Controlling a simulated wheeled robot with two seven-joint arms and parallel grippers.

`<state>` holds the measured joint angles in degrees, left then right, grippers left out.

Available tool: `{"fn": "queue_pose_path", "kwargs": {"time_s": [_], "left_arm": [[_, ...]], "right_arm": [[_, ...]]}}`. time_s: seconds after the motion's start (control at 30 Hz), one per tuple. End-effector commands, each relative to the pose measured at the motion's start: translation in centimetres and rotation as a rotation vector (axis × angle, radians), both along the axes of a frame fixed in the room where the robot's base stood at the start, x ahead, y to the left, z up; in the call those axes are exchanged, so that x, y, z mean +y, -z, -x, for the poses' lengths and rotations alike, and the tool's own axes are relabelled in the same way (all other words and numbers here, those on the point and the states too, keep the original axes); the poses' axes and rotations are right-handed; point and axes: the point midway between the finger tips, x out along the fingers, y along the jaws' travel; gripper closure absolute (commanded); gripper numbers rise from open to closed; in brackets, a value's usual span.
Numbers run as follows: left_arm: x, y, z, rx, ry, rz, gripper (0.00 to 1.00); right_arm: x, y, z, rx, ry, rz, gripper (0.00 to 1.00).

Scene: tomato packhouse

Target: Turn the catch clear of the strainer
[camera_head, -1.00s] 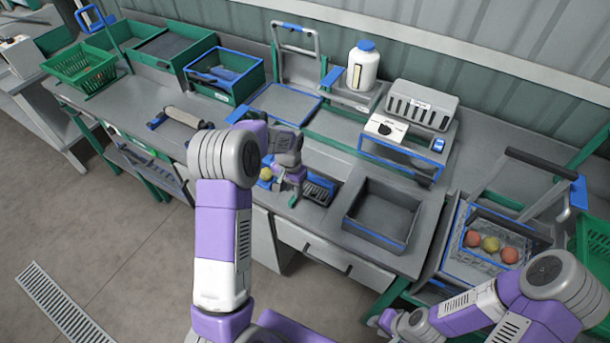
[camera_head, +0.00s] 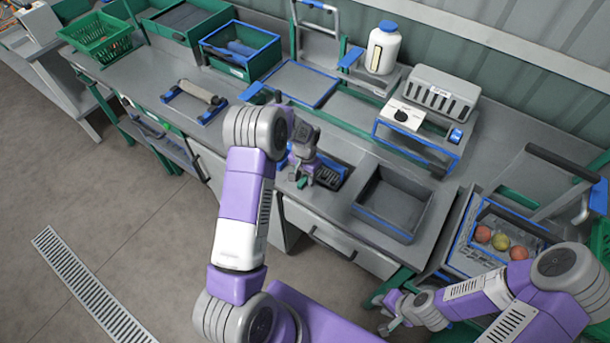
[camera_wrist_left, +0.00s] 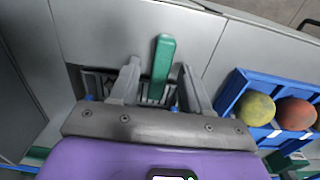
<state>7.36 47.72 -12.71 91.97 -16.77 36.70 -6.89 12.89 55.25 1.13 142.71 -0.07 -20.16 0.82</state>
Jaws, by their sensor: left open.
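The green catch (camera_wrist_left: 163,62) is a short bar standing between the two fingers of my left gripper (camera_wrist_left: 158,82) in the left wrist view. The fingers are apart, with a gap on each side of the catch. The catch also shows as a small green piece (camera_head: 302,183) below my left gripper (camera_head: 300,172) in the head view. A dark slatted part, which looks like the strainer (camera_wrist_left: 98,84), lies behind the fingers and is partly hidden by them. My right gripper (camera_head: 388,308) is low at the right, far from the catch, and its jaws are unclear.
A blue-edged holder (camera_wrist_left: 232,97) with a yellow and a red tomato sits right of the fingers in the wrist view. A grey tray (camera_head: 424,205) stands right of the catch. A roller (camera_head: 199,92), a white bottle (camera_head: 383,48) and a white-faced box (camera_head: 403,114) are further back.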

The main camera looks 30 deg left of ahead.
Motion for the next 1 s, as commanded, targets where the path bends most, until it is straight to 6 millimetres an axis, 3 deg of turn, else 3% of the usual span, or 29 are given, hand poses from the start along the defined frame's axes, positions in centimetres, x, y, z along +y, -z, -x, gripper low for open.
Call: {"fn": "queue_pose_path", "kwargs": {"time_s": [0.07, 0.4, 0.73, 1.0], "left_arm": [[0.0, 0.0, 0.0, 0.000, 0.000, 0.000, 0.53], [0.0, 0.0, 0.0, 0.000, 0.000, 0.000, 1.00], [0.0, 0.0, 0.0, 0.000, -0.033, -0.001, 1.00], [0.0, 0.1, 0.0, 0.000, -0.191, -0.001, 1.00]], "right_arm": [[0.0, 0.0, 0.0, 0.000, 0.000, 0.000, 0.68], [0.0, 0.0, 0.0, 0.000, 0.000, 0.000, 0.68], [0.0, 0.2, 0.0, 0.000, 0.000, 0.000, 0.68], [0.0, 1.0, 0.0, 0.000, 0.000, 0.000, 0.68]]}}
